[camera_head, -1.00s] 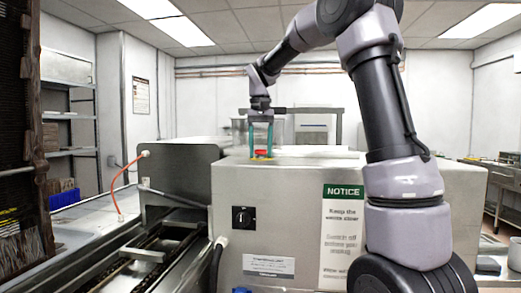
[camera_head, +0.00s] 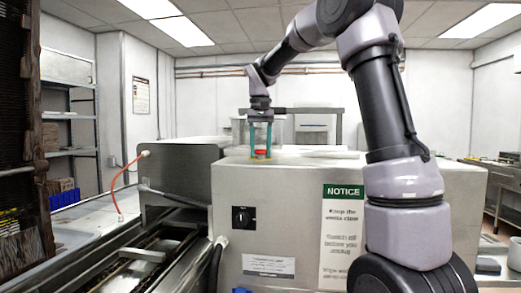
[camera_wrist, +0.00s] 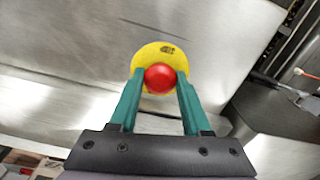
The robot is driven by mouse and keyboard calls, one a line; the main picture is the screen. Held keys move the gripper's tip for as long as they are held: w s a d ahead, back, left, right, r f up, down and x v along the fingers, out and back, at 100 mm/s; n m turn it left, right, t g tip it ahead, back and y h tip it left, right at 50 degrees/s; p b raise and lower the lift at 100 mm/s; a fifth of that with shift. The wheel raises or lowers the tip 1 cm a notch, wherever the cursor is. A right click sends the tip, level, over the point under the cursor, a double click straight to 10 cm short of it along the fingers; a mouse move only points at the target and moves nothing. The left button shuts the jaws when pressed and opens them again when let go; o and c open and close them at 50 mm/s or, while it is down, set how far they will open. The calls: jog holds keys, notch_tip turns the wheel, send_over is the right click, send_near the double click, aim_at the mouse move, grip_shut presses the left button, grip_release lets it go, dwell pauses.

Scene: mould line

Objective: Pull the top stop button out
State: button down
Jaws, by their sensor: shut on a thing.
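The red stop button (camera_head: 261,153) stands on a yellow disc (camera_head: 257,158) on top of the pale metal machine cabinet. My gripper (camera_head: 261,152) points straight down over it, with its two green fingers on either side of the button. In the wrist view the round red button (camera_wrist: 159,78) sits between the fingertips of my gripper (camera_wrist: 160,79), which are shut on its sides. The yellow disc (camera_wrist: 148,56) shows behind it, with a small dark mark. The button's stem is hidden.
The cabinet front (camera_head: 285,215) carries a dark rotary switch (camera_head: 243,217) and a notice sign (camera_head: 342,235). A conveyor (camera_head: 150,265) runs at lower left, with an orange hose (camera_head: 122,185) above it. The cabinet top around the button looks clear.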

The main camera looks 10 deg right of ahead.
dwell(0.8)
jog(key=shift+r, duration=0.6)
jog(key=c, duration=0.7)
grip_release()
notch_tip(320, 180, up, 11)
jog(key=shift+f, duration=0.15)
